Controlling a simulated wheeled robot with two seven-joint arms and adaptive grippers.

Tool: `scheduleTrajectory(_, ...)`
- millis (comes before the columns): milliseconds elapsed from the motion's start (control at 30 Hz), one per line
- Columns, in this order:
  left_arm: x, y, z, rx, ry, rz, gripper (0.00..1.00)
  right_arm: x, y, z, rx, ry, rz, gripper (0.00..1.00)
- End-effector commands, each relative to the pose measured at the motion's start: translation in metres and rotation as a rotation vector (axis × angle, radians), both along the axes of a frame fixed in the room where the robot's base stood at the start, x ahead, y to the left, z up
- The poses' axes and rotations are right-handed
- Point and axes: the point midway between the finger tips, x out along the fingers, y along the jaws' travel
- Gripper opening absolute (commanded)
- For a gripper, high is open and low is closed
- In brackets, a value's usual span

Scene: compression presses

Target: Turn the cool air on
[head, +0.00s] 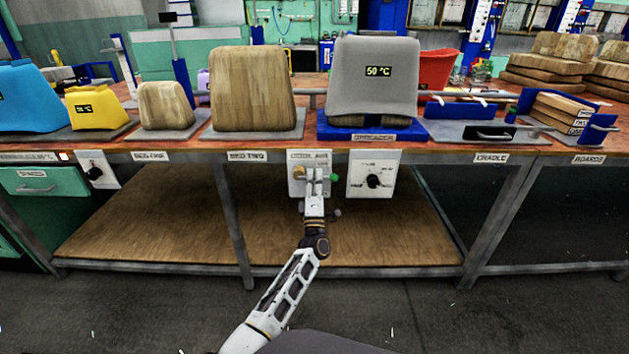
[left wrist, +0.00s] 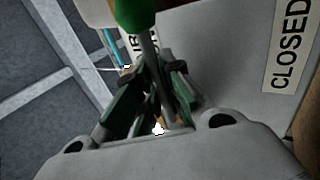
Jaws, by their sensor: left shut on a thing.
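The cool air panel (head: 295,158) is a pale plate on the bench's front edge, below the grey press block. Its label partly reads "AIR". A valve lever with a green end knob (head: 336,177) sticks out to the right of my left gripper (head: 316,178). A brass-coloured fitting (head: 299,173) shows to the gripper's left. In the left wrist view the green knob (left wrist: 135,12) is at the top, and its grey stem runs down between my fingers, which are shut on the lever. The fingers hide much of the valve. A "CLOSED" label (left wrist: 289,45) is at the right. My right gripper is not in view.
A dial panel (head: 373,174) with a black knob is close on the right. Another dial (head: 94,173) is at the left. The grey block (head: 373,95) above reads 50 °C. Below the bench is an open wooden shelf (head: 150,225).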

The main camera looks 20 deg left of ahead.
Motion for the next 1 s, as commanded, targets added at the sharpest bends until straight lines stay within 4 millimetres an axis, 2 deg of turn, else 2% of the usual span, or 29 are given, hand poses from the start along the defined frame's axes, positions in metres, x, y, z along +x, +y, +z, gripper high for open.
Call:
scheduleTrajectory(267, -0.0003, 0.0012, 0.0000, -0.009, -0.003, 0.000, 0.00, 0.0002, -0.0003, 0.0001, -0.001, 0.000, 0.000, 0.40)
scheduleTrajectory(300, -0.0002, 0.0012, 0.0001, -0.009, -0.003, 0.000, 0.11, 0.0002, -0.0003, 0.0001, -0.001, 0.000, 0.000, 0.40)
scheduleTrajectory(467, -0.0002, 0.0008, 0.0003, -0.007, -0.002, 0.000, 0.31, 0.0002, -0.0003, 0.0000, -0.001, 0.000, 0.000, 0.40)
scheduleTrajectory(1000, -0.0044, -0.0011, -0.0031, -0.003, 0.000, -0.001, 0.32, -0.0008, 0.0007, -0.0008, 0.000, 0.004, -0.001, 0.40)
